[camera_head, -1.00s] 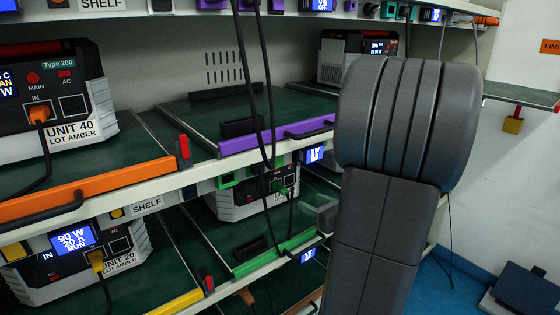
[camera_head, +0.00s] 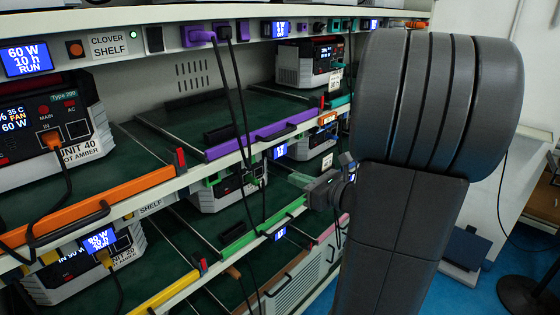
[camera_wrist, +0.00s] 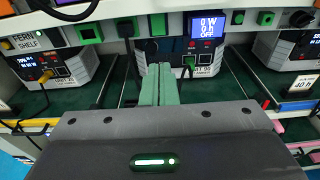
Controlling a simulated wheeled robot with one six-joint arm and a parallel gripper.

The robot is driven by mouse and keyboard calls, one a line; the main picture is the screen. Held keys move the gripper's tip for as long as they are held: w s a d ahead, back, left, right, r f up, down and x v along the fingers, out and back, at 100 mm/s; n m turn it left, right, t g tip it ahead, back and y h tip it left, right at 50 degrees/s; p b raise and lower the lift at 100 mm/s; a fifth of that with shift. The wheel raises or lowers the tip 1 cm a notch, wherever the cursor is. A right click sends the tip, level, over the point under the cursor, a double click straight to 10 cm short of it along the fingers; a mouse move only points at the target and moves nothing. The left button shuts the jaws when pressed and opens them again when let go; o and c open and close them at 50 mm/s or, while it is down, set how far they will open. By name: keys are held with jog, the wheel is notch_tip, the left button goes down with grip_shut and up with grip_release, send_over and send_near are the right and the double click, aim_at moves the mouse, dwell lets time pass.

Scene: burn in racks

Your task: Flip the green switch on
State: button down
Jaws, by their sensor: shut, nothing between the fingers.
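My gripper (camera_head: 298,180) is shut and empty, pointing at the middle bay with the green front bar (camera_head: 262,224). In the wrist view its two pale green fingers (camera_wrist: 160,85) are together in front of a unit (camera_wrist: 205,68) with a green plug (camera_wrist: 190,63). A green-framed socket (camera_wrist: 90,32) is at the left.
A black knob (camera_wrist: 301,18) is at the far right. Purple (camera_head: 262,136) and orange (camera_head: 105,196) bars edge the upper bays. Black cables hang before the racks.

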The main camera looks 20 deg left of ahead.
jog(key=shift+s+r, duration=0.15)
jog(key=p+x, duration=0.2)
jog(key=x, duration=1)
jog(key=shift+a+r+p, duration=0.1)
jog(key=shift+a+p, duration=0.2)
jog(key=shift+w+a, duration=0.45)
jog(key=shift+a, duration=0.15)
jog(key=shift+a+f, duration=0.1)
jog(key=shift+f, duration=0.15)
jog(key=b, duration=0.3)
send_near(252, 162)
jog(key=s+d+f, duration=0.2)
jog(key=d+f, duration=0.1)
jog(key=d, duration=0.3)
jog(key=shift+s+d, duration=0.2)
jog(key=shift+s, duration=0.05)
